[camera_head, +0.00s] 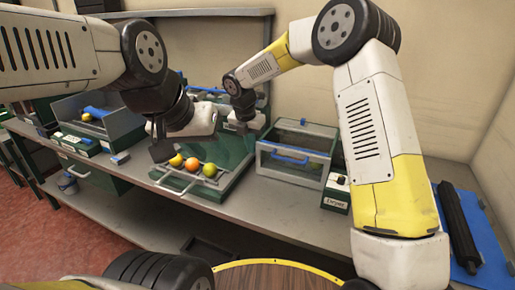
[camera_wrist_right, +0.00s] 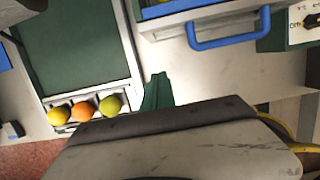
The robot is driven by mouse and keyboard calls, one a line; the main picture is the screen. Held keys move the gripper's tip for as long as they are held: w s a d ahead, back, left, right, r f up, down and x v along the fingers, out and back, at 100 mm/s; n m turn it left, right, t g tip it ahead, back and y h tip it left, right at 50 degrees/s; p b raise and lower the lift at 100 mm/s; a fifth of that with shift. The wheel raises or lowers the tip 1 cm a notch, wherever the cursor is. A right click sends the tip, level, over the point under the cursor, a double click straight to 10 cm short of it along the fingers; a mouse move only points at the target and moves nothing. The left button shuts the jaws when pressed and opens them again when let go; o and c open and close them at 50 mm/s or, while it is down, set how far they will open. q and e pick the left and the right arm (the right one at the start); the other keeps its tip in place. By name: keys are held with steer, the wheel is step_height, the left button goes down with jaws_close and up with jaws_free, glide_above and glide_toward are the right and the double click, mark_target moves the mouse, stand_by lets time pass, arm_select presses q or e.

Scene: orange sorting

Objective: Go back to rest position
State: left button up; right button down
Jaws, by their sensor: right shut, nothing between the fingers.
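A yellow fruit (camera_head: 176,160), an orange fruit (camera_head: 192,165) and a green fruit (camera_head: 210,170) lie in a row at the front of a sloped green tray (camera_head: 232,150). The same row shows at lower left in the right wrist view. My left gripper (camera_head: 162,148) hangs near the tray's left side, beside the yellow fruit; its opening is unclear. My right gripper (camera_head: 244,130) is over the rear right part of the tray, apart from the fruits. It is shut and empty, and its fingertips are hard to make out in the head view.
A clear-sided box (camera_head: 290,165) with a blue handle stands right of the tray, beside a control labelled "Dryer" (camera_head: 336,194). Another open box (camera_head: 118,126) stands at left. A black roller (camera_head: 458,228) lies on a blue mat at far right. A shelf is behind.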

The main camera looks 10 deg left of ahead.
steer(key=s+d+r+m+t+y, duration=0.1)
steer(key=s+d+r+m, duration=1.2)
steer(key=d+r+m, duration=0.25)
steer(key=s+d+m+t+y, duration=0.1)
steer(key=s+d+m, duration=0.3)
steer(key=s+m, duration=0.4)
steer(key=s+d+r+m+t+y, duration=0.1)
steer(key=s+d+m, duration=0.3)
steer(key=s+m, duration=0.4)
steer(key=shift+s+d+t, duration=0.3)
steer(key=shift+s+d, duration=0.1)
steer(key=shift+s, duration=0.15)
